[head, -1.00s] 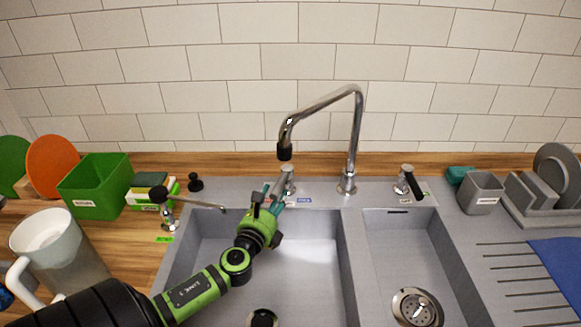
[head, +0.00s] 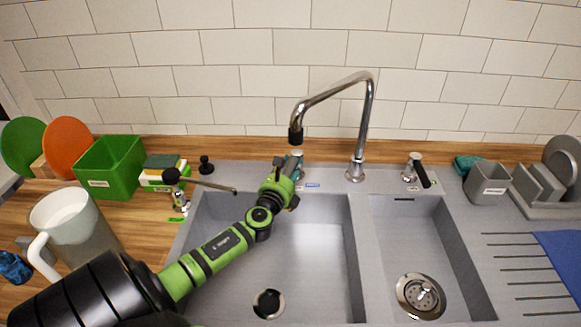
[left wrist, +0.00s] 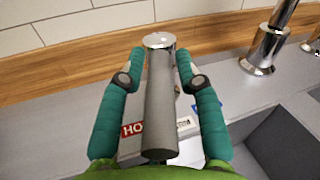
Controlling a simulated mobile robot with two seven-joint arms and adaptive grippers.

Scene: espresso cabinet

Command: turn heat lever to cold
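The heat lever (left wrist: 161,105) is a grey metal bar on a chrome round base, behind the left sink basin. In the left wrist view it points toward me, partly over the red HOT label (left wrist: 133,129). A blue label (left wrist: 222,107) lies to its right, partly hidden by a finger. My left gripper (left wrist: 160,62) has one teal finger on each side of the lever, with tips close to its base end; whether they press on it is unclear. In the head view my left gripper (head: 288,164) hides most of the lever. My right gripper is not in view.
The tall chrome faucet (head: 366,120) stands just right of my left gripper. A black-handled tap (head: 416,170) is farther right. A spout with a black knob (head: 172,178) stands left, near a green box (head: 110,168) and white pitcher (head: 75,230). The left basin (head: 310,250) is empty.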

